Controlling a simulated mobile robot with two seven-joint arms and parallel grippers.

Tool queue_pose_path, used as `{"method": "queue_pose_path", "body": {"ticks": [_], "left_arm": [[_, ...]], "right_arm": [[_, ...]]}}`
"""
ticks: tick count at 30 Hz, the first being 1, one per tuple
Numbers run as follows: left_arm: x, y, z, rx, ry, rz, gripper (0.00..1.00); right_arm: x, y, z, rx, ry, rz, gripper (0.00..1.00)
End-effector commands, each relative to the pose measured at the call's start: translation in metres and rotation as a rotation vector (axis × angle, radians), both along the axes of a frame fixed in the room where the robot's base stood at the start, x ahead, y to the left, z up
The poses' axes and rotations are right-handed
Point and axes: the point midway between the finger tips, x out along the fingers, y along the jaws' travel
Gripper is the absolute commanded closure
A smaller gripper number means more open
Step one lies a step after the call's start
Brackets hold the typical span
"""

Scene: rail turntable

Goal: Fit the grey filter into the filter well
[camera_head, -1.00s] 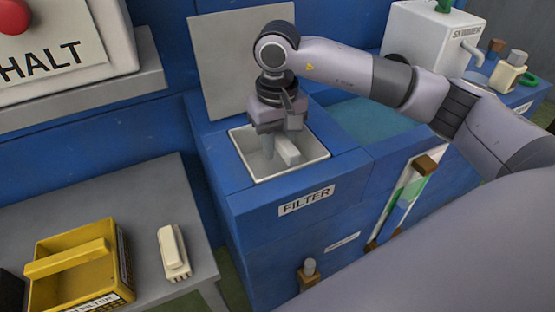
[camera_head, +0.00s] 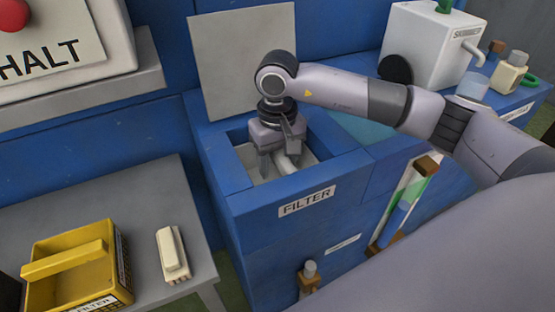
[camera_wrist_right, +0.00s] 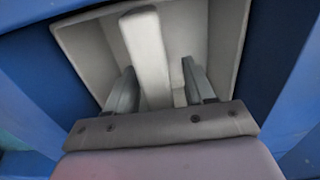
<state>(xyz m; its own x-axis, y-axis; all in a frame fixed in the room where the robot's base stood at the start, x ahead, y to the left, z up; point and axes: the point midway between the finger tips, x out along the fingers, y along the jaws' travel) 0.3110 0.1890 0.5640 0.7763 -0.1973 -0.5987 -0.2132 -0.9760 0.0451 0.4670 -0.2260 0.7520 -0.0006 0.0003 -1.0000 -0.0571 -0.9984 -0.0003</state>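The grey filter (camera_head: 247,153), a pale open tray with a bar handle (camera_head: 283,163), sits inside the filter well (camera_head: 232,180), below its blue rim. The well is in the blue cabinet marked FILTER. My right gripper (camera_head: 281,160) reaches down into the well from above. In the right wrist view, its fingers (camera_wrist_right: 160,90) stand apart on either side of the handle (camera_wrist_right: 147,50), with gaps beside it. The filter's walls (camera_wrist_right: 228,40) show around them. The gripper hides part of the filter, and its bottom seating cannot be seen. My left gripper is not in view.
A grey upright lid (camera_head: 245,60) stands behind the well. A grey side table (camera_head: 140,200) at left holds a yellow filter basket (camera_head: 75,270) and a cream block-like item (camera_head: 172,254). The white skimmer box (camera_head: 425,45) and a small bottle (camera_head: 510,73) are at back right.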

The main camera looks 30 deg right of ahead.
Motion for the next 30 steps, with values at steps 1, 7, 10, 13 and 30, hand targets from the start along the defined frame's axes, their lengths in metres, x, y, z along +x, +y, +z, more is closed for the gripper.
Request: {"method": "queue_pose_path", "body": {"ticks": [1, 7, 10, 13, 30], "left_arm": [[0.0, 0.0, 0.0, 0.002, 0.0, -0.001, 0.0], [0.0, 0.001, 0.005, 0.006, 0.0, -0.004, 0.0], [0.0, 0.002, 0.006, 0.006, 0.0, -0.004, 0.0], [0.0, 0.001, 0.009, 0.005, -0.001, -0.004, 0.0], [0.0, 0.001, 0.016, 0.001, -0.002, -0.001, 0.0]], "right_arm": [[0.0, 0.0, 0.0, 0.0, 0.0, 0.0, 0.47], [0.0, 0.0, 0.008, 0.0, -0.002, 0.0, 0.47], [0.001, 0.0, 0.026, 0.001, -0.005, 0.001, 0.47], [0.001, 0.0, 0.048, 0.001, -0.006, 0.0, 0.47], [0.0, 0.0, 0.123, 0.0, 0.001, 0.0, 0.47]]}}
